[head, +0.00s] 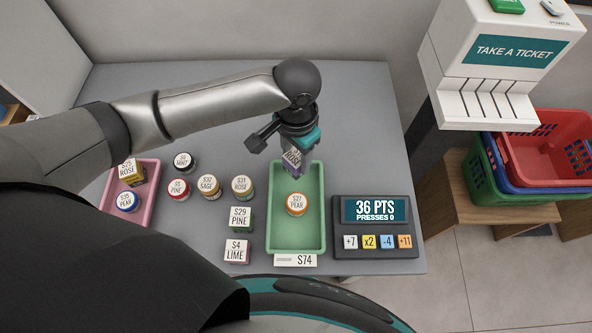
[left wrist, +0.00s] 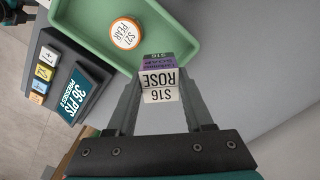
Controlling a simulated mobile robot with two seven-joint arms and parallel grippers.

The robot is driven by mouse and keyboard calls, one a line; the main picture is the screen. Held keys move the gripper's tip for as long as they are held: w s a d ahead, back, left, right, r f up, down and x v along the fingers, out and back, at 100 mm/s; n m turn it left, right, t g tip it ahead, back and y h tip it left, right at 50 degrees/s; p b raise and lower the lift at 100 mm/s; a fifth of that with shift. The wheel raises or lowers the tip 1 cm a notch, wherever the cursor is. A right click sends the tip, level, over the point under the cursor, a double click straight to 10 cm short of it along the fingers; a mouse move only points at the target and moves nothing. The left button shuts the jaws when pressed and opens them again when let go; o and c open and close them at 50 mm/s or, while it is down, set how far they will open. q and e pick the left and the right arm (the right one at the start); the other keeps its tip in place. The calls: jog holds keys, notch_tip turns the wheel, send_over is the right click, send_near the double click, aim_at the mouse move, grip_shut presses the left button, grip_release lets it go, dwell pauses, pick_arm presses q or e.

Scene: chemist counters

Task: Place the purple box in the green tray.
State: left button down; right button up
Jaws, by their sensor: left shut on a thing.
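The purple box (head: 292,160), with white labels reading ROSE and $16, is held between the fingers of my left gripper (head: 295,147). In the head view it appears over the far end of the green tray (head: 313,238). The left wrist view shows the box (left wrist: 158,64) pinched between both fingertips, overlapping the tray's (left wrist: 178,28) rim in the picture. I cannot tell its exact height above the tray. An orange-lidded jar marked $27 PEAR (head: 296,204) stands in the tray. My right gripper is not in view.
A display reading 36 PTS (head: 375,211) stands right of the tray. Green PINE (head: 241,219) and pink LIME (head: 237,251) boxes stand left of it, with several jars farther left. A pink tray (head: 145,202) holds a ROSE box and a PEAR jar. Free counter lies behind.

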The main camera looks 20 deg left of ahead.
aim_at(296, 156)
pick_arm(q)
notch_tip(296, 156, down, 6)
jog(key=shift+r+b, duration=0.1)
jog(key=shift+b, duration=0.55)
jog(key=c, duration=0.6)
grip_release()
notch_tip(296, 156, up, 12)
jog(key=p, duration=0.3)
